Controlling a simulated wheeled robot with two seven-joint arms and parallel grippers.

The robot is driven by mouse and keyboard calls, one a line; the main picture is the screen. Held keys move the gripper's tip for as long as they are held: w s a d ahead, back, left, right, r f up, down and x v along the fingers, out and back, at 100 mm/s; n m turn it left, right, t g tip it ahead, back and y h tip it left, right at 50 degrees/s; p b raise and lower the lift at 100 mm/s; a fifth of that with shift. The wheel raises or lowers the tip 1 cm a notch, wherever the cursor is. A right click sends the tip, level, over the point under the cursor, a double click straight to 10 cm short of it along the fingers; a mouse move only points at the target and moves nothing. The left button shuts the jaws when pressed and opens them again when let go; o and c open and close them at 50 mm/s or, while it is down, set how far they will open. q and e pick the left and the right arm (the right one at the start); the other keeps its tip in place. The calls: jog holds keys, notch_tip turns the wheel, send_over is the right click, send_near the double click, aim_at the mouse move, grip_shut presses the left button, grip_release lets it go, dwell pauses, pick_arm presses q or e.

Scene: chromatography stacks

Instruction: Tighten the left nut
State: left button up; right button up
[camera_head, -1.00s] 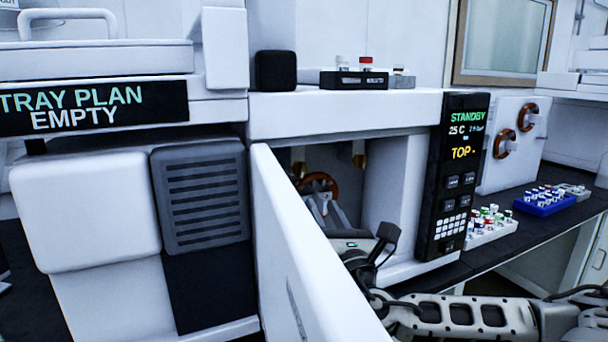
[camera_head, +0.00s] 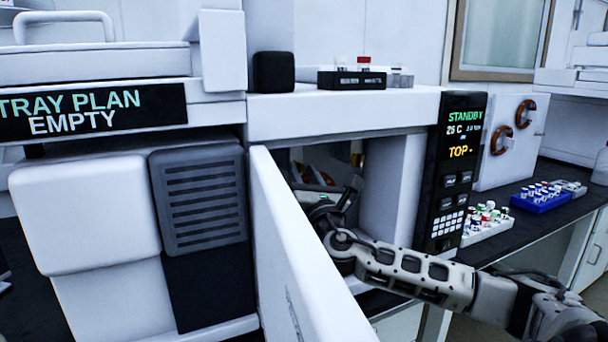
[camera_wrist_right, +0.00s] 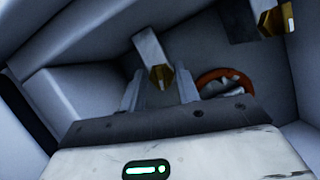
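In the right wrist view, the left nut (camera_wrist_right: 161,76) is a gold hex nut under a pale square block. My right gripper (camera_wrist_right: 159,90) is open, with one finger on each side of this nut; I cannot tell if they touch it. A second gold nut (camera_wrist_right: 275,20) hangs at the upper right, clear of the fingers; it also shows in the head view (camera_head: 357,160). In the head view my right gripper (camera_head: 312,180) reaches inside the white compartment, and its fingertips are hard to make out. My left gripper is not in view.
An open white door (camera_head: 295,255) stands just left of my right arm. The control panel (camera_head: 456,180) reading STANDBY is to its right. An orange ring (camera_wrist_right: 208,76) lies behind the right finger. Vial racks (camera_head: 487,228) stand on the dark bench.

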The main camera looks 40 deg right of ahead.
jog(key=c, duration=0.6)
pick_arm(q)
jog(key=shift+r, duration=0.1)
